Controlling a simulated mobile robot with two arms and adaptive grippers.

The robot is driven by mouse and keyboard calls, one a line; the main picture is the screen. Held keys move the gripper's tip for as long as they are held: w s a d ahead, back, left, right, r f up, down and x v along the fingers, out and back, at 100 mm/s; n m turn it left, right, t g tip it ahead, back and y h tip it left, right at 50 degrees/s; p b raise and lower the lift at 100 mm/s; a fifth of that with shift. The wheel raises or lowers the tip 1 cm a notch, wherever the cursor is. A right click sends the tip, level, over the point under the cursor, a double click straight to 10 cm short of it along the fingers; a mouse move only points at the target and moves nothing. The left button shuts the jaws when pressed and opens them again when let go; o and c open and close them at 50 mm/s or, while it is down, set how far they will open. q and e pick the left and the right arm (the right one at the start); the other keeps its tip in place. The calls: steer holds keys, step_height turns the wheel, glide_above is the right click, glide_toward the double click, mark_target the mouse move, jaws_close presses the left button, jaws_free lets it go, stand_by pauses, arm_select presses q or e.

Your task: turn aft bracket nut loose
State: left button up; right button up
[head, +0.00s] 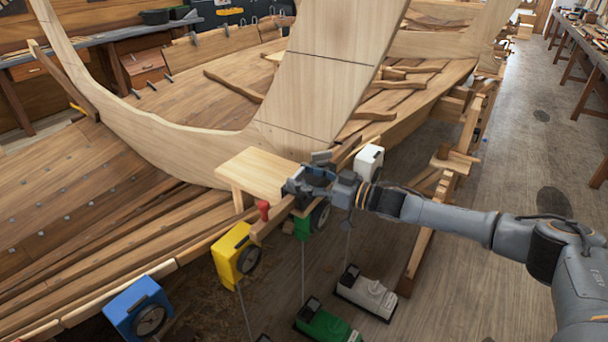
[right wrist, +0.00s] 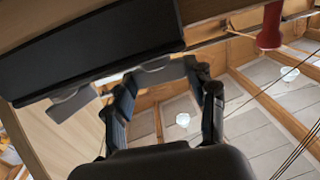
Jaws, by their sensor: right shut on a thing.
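My right gripper (head: 308,186) reaches in from the right to the end of a pale wooden shelf (head: 254,170) at the hull's edge. It is shut on a small grey part there, which I take to be the aft bracket nut. The fingers hide most of it. In the right wrist view the two dark fingers of my gripper (right wrist: 165,92) stand either side of a grey metal piece (right wrist: 162,74). A dark block (right wrist: 95,52) fills the upper left there. My left gripper is not in view.
A red knob (head: 264,211) stands left of my gripper and shows in the wrist view (right wrist: 270,28). Yellow (head: 231,252), blue (head: 135,309) and white (head: 369,160) boxes line the hull edge, with cords hanging to the floor. The aisle at right is open.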

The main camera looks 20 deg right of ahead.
stand_by(0.5)
steer(key=o, duration=1.2)
steer(key=shift+w, duration=0.15)
steer(key=shift+c, duration=0.2)
steer(key=v, duration=1.2)
steer(key=shift+w+d+n+g+y, duration=0.15)
steer(key=shift+n+g+y, duration=0.15)
steer(key=shift+g, duration=0.1)
